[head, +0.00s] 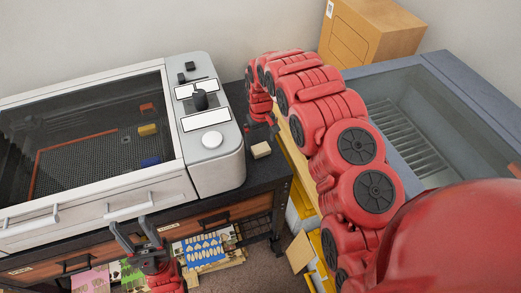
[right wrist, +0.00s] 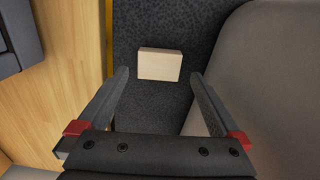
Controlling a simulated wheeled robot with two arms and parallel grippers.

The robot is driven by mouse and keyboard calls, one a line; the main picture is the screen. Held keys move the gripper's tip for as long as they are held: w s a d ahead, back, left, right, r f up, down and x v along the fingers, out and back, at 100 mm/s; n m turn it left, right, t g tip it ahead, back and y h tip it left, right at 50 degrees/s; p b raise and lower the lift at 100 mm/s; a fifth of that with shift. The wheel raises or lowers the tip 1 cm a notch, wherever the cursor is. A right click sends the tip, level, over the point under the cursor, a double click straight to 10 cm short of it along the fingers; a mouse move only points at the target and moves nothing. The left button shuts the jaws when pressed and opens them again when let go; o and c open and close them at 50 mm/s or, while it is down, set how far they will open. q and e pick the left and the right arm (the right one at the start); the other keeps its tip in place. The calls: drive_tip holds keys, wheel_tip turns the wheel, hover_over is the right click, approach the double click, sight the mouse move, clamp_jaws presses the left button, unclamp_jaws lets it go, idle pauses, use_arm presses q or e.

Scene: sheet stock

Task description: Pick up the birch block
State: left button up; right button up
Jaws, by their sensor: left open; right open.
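The birch block (head: 261,150) is a small pale wooden block on the dark bench top, just right of the white machine's control panel in the head view. In the right wrist view the block (right wrist: 160,65) lies flat ahead of the fingertips, roughly centred between them. My right gripper (right wrist: 163,82) is open and empty, with the block just beyond its fingers. In the head view my right gripper (head: 262,128) is small and partly hidden by its own wrist, close to the block. My left gripper (head: 136,226) is open and empty in front of the machine's lower edge.
The white machine (head: 212,155) with a glass lid stands left of the block, its rounded side close by. A grey open-topped bin (head: 415,150) and a cardboard box (head: 368,32) are at the right. Printed sheets (head: 203,250) lie on a lower shelf. The bench strip around the block is narrow.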

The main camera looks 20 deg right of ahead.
sight(262, 149)
drive_tip(key=f+p, duration=0.1)
drive_tip(key=f, duration=0.2)
drive_tip(key=shift+s+d+p, duration=0.1)
drive_tip(key=shift+s+p, duration=0.1)
drive_tip(key=shift+p, duration=0.15)
drive_tip(key=shift+f, duration=0.4)
drive_tip(key=c, duration=1.2)
